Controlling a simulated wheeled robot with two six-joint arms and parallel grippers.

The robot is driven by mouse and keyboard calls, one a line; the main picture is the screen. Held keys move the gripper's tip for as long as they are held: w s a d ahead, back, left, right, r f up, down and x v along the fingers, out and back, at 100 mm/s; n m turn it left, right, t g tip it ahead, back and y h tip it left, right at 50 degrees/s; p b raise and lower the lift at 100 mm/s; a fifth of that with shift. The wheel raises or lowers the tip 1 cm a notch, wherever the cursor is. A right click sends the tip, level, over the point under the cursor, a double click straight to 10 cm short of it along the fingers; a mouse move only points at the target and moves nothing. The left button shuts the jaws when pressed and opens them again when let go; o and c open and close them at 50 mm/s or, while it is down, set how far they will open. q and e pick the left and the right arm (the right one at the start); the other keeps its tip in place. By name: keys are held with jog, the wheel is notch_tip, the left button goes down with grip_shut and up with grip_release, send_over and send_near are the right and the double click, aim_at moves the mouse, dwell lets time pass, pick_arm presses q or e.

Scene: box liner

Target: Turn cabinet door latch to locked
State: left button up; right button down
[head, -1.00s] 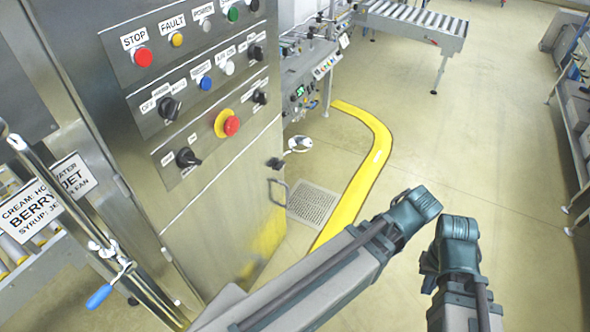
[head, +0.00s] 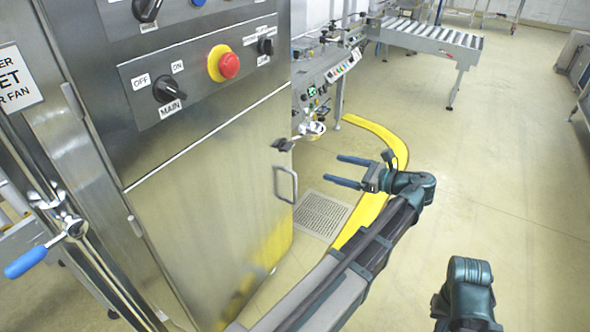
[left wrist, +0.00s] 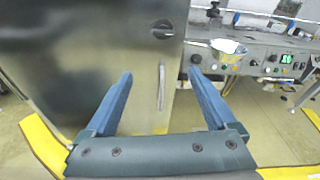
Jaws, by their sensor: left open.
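The cabinet door (head: 215,200) is a shut, brushed metal panel. Its black latch (head: 283,144) sits near the door's right edge, above a grey bar handle (head: 286,184). In the left wrist view the latch (left wrist: 163,29) shows at the top middle, its grip lying roughly sideways. My left gripper (head: 333,170) is to the right of the door, apart from it, with its blue fingers pointing left toward the door. It is open and empty. In the left wrist view the handle (left wrist: 161,88) shows between the fingers. Of my right arm only a joint shows at lower right.
Above the door is a control panel with a MAIN knob (head: 169,89) and a red emergency button (head: 228,65). A machine (head: 325,75) and a roller conveyor (head: 425,38) stand behind. A floor grate (head: 321,215) and yellow strip (head: 388,137) lie right of the cabinet.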

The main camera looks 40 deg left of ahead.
aim_at(291, 147)
pick_arm(q)
jog(key=shift+m+g+y, duration=0.3)
jog(key=shift+m+y, duration=0.4)
jog(key=shift+y, duration=0.2)
jog(key=a, duration=0.5)
jog(key=a+b, duration=0.1)
jog(key=a, duration=0.9)
jog(key=shift+s+a+r+b, duration=0.25)
jog(key=shift+b, duration=0.05)
pick_arm(e)
notch_tip(291, 147, down, 3)
jog(key=shift+f, duration=0.1)
